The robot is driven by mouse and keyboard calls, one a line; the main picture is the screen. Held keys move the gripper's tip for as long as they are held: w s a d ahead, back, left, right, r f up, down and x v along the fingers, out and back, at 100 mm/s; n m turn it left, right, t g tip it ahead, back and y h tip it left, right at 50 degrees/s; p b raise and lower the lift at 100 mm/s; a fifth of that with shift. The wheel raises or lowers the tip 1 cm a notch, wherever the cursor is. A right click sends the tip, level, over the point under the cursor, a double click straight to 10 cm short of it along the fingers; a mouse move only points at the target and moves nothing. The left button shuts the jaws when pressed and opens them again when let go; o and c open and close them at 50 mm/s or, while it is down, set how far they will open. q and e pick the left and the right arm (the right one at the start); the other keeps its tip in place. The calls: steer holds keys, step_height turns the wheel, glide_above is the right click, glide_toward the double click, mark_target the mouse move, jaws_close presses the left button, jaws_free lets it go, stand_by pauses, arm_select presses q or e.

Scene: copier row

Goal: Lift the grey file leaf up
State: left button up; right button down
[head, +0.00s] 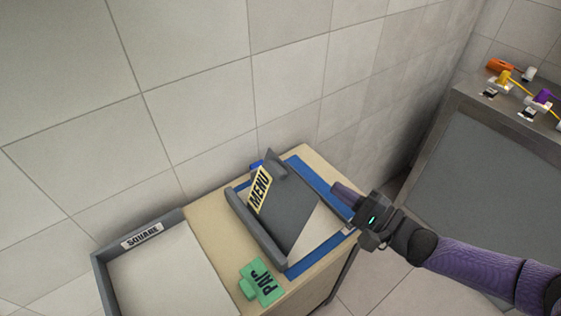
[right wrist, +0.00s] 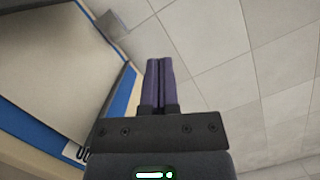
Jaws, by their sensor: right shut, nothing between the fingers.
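The grey file leaf (head: 292,212) is on a blue-edged file (head: 313,175) on the wooden cabinet top. The leaf looks tilted, with a pale sheet (head: 322,226) showing beyond its right side. A yellow MENU label (head: 260,189) stands at its left end. My right gripper (head: 341,191) is shut and empty at the right side of the file, apart from the leaf as far as I can tell. In the right wrist view its purple fingers (right wrist: 159,85) are together, beside the blue edge (right wrist: 118,100). My left gripper is not in view.
A grey tray (head: 97,268) marked SQUARE stands at the left. A green PAP piece (head: 262,283) lies in front of the file. A tiled wall (head: 210,100) rises behind. A grey unit (head: 510,170) with coloured plugs stands at the right, with floor between.

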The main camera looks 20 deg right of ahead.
mark_target(284, 171)
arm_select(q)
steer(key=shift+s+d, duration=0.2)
arm_select(e)
steer(key=w+a+r, duration=0.2)
steer(key=w+a, duration=0.4)
steer(key=a, duration=0.2)
steer(key=shift+r, duration=0.25)
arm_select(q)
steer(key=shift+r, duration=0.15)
arm_select(e)
steer(key=a+r+n+p, duration=0.1)
steer(key=p, duration=0.1)
steer(key=a+r+n+p, duration=0.1)
steer(key=p, duration=0.1)
steer(key=shift+s+r, duration=0.15)
steer(key=shift+s, duration=0.2)
steer(key=a, duration=0.1)
steer(key=n+p, duration=0.1)
steer(key=s+a+n+g+p, duration=0.1)
steer(key=shift+a+r, duration=0.25)
steer(key=shift+a, duration=0.05)
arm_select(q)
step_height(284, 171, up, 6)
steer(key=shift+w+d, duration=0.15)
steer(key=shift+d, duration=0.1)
arm_select(e)
steer(key=shift+s+a+f+n, duration=0.1)
steer(key=shift+a+f+n, duration=0.2)
steer(key=shift+a+f, duration=0.1)
